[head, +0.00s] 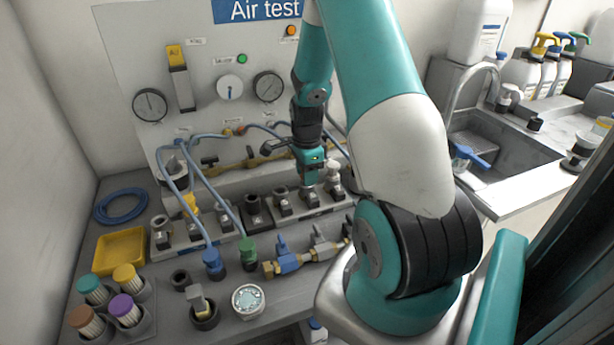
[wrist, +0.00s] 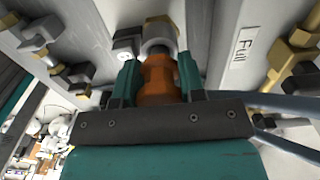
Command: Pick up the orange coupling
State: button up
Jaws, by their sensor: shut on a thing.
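The orange coupling (wrist: 158,80) is in the wrist view, between the two teal fingers of my gripper (wrist: 158,82). My gripper is shut on it, one finger on each side. The coupling's far end meets a grey metal fitting (wrist: 158,38); I cannot tell whether they are joined. In the head view my gripper (head: 312,184) points down over the row of fittings on the bench, below the test panel. The coupling is hidden there by my gripper and arm.
Blue hoses (head: 203,180) loop over the fittings left of my gripper. A brass manifold (head: 245,160) runs behind. A blue-valved brass assembly (head: 290,260), a yellow tray (head: 120,250) and several coloured-cap filters (head: 125,275) stand in front. A sink (head: 495,150) is at the right.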

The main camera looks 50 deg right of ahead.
notch_tip(320, 180, up, 18)
jog(key=shift+w+a+f+p, duration=0.4)
jog(key=shift+w+a+f, duration=0.9)
jog(key=shift+a+f, duration=1.2)
jog(key=shift+w+a+f+p, duration=0.45)
jog(key=shift+w+a+f, duration=1.1)
jog(key=shift+f, duration=1.6)
jog(key=shift+w+a+f+p, duration=0.4)
jog(key=shift+w+a+f, duration=0.7)
jog(key=shift+a+f, duration=1.5)
jog(key=shift+d+f, duration=0.25)
jog(key=shift+f, duration=0.1)
jog(key=shift+f+b, duration=0.65)
jog(key=shift+f, duration=0.3)
jog(key=shift+r, duration=0.1)
jog(key=shift+r+p, duration=0.6)
jog(key=shift+f, duration=0.2)
